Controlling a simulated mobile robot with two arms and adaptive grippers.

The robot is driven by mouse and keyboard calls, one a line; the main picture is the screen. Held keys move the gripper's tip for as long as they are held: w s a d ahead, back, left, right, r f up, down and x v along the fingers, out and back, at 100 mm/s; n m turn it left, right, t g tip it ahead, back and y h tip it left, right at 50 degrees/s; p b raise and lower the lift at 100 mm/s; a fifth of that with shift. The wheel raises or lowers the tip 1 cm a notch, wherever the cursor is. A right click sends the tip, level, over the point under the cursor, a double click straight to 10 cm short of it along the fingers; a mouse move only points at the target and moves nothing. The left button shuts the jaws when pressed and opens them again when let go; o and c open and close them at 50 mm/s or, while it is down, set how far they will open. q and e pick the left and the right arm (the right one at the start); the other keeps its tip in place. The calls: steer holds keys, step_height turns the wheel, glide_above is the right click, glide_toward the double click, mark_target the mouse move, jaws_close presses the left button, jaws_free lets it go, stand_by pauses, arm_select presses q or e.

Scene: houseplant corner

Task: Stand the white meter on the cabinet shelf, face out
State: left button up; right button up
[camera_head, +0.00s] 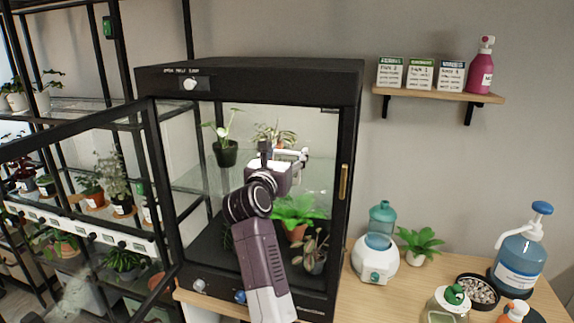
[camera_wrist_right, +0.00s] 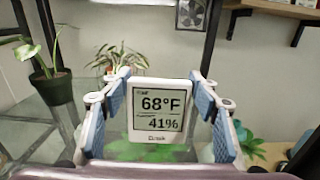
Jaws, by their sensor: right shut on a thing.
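My right gripper (camera_head: 288,158) reaches through the open front of the black cabinet (camera_head: 250,75). It is shut on the white meter (camera_wrist_right: 157,137), whose upright screen faces the right wrist camera and reads 68°F and 41%. In the right wrist view the blue-padded fingers of the gripper (camera_wrist_right: 160,112) stand on either side of the meter. In the head view the meter is mostly hidden by the gripper and cannot be told clearly. The glass cabinet shelf (camera_wrist_right: 62,122) shows around and behind the meter; whether they touch cannot be told. My left gripper is not in view.
On the shelf level, a plant in a black pot (camera_head: 226,154) stands left and another plant (camera_head: 272,134) stands behind. A fern (camera_head: 298,208) sits below. The open glass door (camera_head: 152,185) is at left. A humidifier (camera_head: 376,258) stands outside at right.

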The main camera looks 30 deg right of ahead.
steer(key=f, duration=0.3)
steer(key=shift+w+d, duration=0.15)
steer(key=shift+w, duration=0.05)
steer(key=shift+f+p, duration=0.25)
steer(key=shift+p, duration=0.05)
steer(key=shift+s, duration=0.1)
steer(key=shift+f, duration=0.15)
steer(key=o, duration=1.1)
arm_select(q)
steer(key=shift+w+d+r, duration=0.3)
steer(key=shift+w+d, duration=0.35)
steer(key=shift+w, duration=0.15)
arm_select(e)
steer(key=shift+o, duration=0.5)
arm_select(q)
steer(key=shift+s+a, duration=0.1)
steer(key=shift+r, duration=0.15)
arm_select(e)
steer(key=shift+r, duration=0.2)
